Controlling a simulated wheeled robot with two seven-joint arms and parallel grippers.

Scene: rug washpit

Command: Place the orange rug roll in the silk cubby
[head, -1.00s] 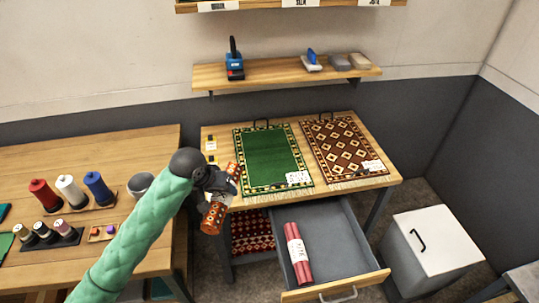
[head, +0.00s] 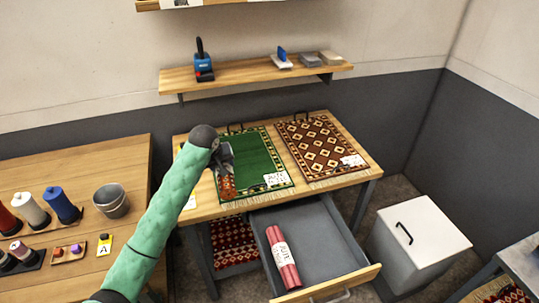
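The orange patterned rug roll (head: 228,188) is held in my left gripper (head: 223,165). The gripper is shut around it. The roll is over the front left part of the green rug on the table; I cannot tell its height above it. My dark wrist hides part of the grip. The silk cubby is not clearly in view; only the bottom edge of a wooden wall unit (head: 232,3) shows at the top, with a cut-off white label. My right gripper is not in view.
A wooden shelf (head: 240,83) with tools hangs below the wall unit. A green rug (head: 262,160) and a brown diamond-pattern rug (head: 322,148) lie on the table. An open drawer (head: 335,240) holds pink rolls (head: 282,258). A white bin (head: 425,225) stands right.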

